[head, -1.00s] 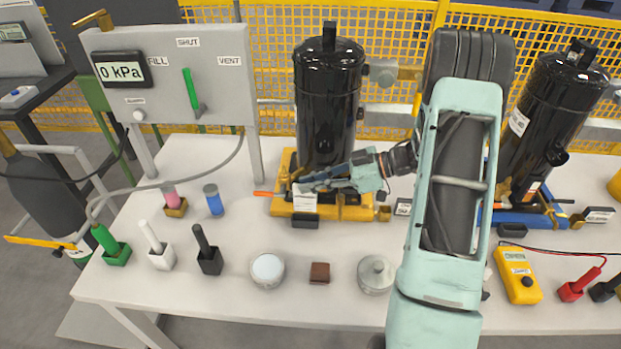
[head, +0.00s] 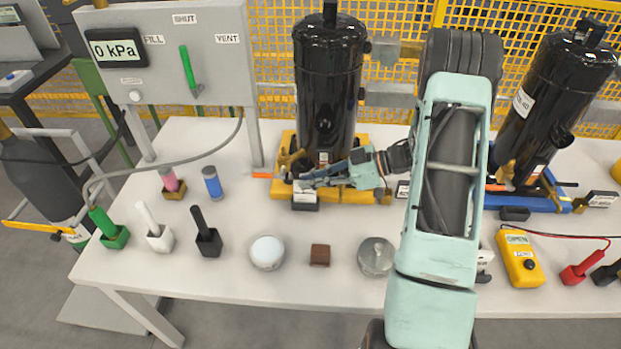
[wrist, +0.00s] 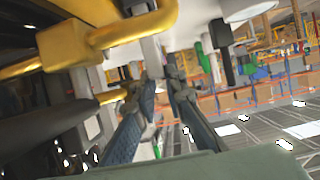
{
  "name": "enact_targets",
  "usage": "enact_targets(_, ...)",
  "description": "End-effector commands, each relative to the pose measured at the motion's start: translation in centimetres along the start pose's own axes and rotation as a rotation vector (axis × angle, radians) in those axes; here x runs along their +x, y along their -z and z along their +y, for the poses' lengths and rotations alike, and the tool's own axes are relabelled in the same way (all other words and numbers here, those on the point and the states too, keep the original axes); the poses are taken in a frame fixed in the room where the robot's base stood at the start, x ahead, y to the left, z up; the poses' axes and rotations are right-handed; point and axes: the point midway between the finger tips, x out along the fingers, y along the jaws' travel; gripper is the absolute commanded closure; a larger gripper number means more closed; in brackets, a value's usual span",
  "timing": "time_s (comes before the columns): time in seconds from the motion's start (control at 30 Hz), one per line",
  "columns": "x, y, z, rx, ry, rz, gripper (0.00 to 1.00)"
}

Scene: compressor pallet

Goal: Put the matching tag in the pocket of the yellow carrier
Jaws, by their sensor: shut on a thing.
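The yellow carrier (head: 350,196) bears a black compressor (head: 327,85) behind the middle of the table. Its black pocket (head: 305,207) is at the front left edge. My gripper (head: 303,184) reaches in from the right, low in front of the compressor. It is shut on a white tag (head: 304,197), which is upright at the pocket. The tag's lower edge meets the pocket in the picture; how deep it sits, I cannot tell. In the wrist view the gripper fingers (wrist: 163,85) are close together with a pale piece (wrist: 152,55) at their tips. The tag's print is too small to read.
Another labelled tag (head: 403,189) stands right of the carrier, partly behind my arm. A second compressor (head: 552,105) stands on a blue carrier (head: 530,202). A brown block (head: 320,255), a white-topped tin (head: 267,252) and a glassy jar (head: 376,256) stand in front.

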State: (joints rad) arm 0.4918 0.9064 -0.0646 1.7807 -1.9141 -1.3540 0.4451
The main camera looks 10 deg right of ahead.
Motion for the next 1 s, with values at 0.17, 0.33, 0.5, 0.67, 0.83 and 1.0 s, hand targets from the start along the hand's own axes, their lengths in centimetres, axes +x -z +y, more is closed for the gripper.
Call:
enact_targets(0.17,0.0,0.0,0.0,0.000,0.000,0.000,1.00)
enact_targets(0.33,0.0,-0.1,0.0,0.000,0.000,0.000,1.00)
enact_targets(0.5,0.1,-0.3,0.0,0.000,0.000,0.000,1.00)
enact_targets(0.67,0.3,-0.6,0.0,-0.001,0.000,0.000,1.00)
enact_targets(0.83,0.4,-0.9,0.0,-0.001,-0.001,0.000,1.00)
enact_targets(1.0,0.5,-1.1,0.0,-0.001,-0.001,0.000,0.85)
